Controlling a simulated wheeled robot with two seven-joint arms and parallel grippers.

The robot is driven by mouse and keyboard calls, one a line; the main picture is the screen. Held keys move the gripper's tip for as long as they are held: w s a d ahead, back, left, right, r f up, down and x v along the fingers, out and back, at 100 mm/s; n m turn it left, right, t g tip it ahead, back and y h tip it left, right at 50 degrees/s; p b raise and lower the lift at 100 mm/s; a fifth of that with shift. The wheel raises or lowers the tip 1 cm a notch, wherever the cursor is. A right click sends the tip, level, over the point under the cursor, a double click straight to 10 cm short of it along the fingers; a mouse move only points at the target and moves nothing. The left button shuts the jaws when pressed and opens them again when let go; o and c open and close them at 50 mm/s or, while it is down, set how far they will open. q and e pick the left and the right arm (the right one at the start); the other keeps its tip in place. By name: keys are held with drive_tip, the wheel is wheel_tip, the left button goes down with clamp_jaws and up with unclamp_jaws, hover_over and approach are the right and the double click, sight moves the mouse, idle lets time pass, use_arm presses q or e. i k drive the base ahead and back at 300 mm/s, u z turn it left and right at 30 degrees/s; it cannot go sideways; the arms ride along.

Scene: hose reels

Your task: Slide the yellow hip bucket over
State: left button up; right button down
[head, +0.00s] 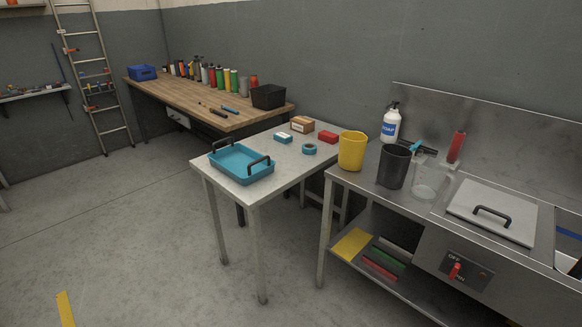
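The yellow hip bucket (352,151) stands upright at the left end of the steel counter (352,178). It looks like a plain yellow tub, open at the top. A dark grey bucket (393,167) stands to its right, with a small gap between them. Neither of my grippers is in the head view, so nothing is seen touching the yellow bucket.
A clear jug (429,182), soap bottle (390,123), red-handled tool (456,147) and lidded basin (491,212) are on the counter. Left of it, a lower table (254,196) holds a blue tray (241,164), tape roll (309,149) and small boxes. Open floor lies at left.

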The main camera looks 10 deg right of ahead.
sight(352, 144)
drive_tip(key=u, duration=0.9)
drive_tip(key=i, duration=1.6)
drive_tip(key=z, duration=0.6)
drive_tip(key=i, duration=0.75)
drive_tip(key=z, duration=1.3)
drive_tip(key=i, duration=0.45)
drive_tip(key=z, duration=0.35)
